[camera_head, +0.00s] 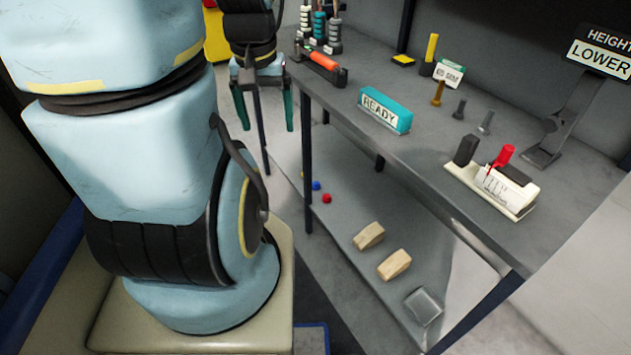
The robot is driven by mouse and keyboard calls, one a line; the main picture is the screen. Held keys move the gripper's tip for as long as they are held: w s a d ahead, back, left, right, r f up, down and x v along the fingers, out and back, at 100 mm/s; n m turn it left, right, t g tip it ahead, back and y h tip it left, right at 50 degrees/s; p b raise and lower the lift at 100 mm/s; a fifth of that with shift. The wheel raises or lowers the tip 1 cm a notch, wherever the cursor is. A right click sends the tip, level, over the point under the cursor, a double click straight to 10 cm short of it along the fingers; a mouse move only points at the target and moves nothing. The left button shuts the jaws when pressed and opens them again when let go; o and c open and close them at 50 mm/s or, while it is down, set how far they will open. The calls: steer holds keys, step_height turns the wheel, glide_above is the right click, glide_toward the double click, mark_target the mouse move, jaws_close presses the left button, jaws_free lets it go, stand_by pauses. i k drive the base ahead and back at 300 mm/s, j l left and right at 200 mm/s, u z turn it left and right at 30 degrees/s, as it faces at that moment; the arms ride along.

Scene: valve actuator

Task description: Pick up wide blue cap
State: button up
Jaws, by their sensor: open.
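A small blue piece (316,185), which looks like the blue cap, sits on the lower shelf near its left edge. It is too small in view to tell its width or exact shape. My gripper (267,128) hangs pointing down at the left end of the table, above and to the left of the blue piece. Its two fingers are spread wide apart, with nothing visible between them.
A red piece (326,198) lies close beside the blue one. The lower shelf (345,215) also holds two wooden blocks (369,236) and a clear grey block (423,306). The upper tabletop (440,150) overhangs the shelf, with a table leg (307,150) at the front left.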

mark_target(317, 185)
steer(key=i+l, duration=0.1)
steer(key=i+l+u, duration=0.15)
steer(key=l+u, duration=0.25)
steer(key=i+l+u, duration=0.1)
steer(key=l+u, duration=0.3)
steer(key=u, duration=0.9)
